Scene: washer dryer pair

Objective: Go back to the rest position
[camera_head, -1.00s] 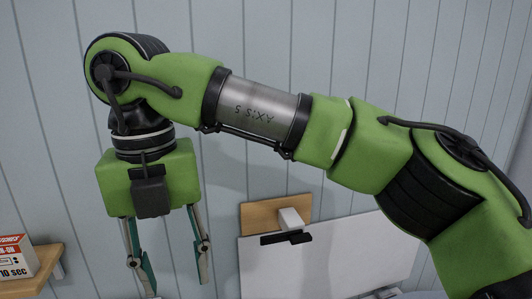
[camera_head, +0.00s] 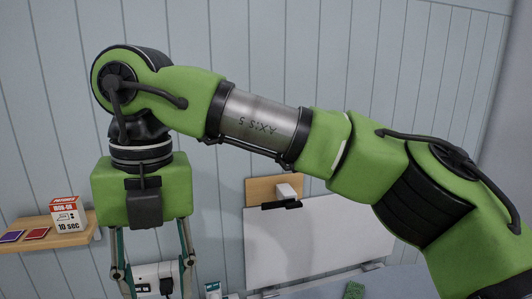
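My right arm comes in from the right and crosses the upper part of the head view. Its green and black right gripper (camera_head: 155,275) hangs straight down at the left of the view. The fingertips are cut off by the bottom edge of the picture. My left gripper is not in view.
A wooden shelf (camera_head: 48,238) at the left holds a red and white box (camera_head: 70,216) and small flat packets (camera_head: 36,234). A white wall socket panel (camera_head: 158,270) is behind the fingers. A white board (camera_head: 318,240) and a green item (camera_head: 354,290) are lower right.

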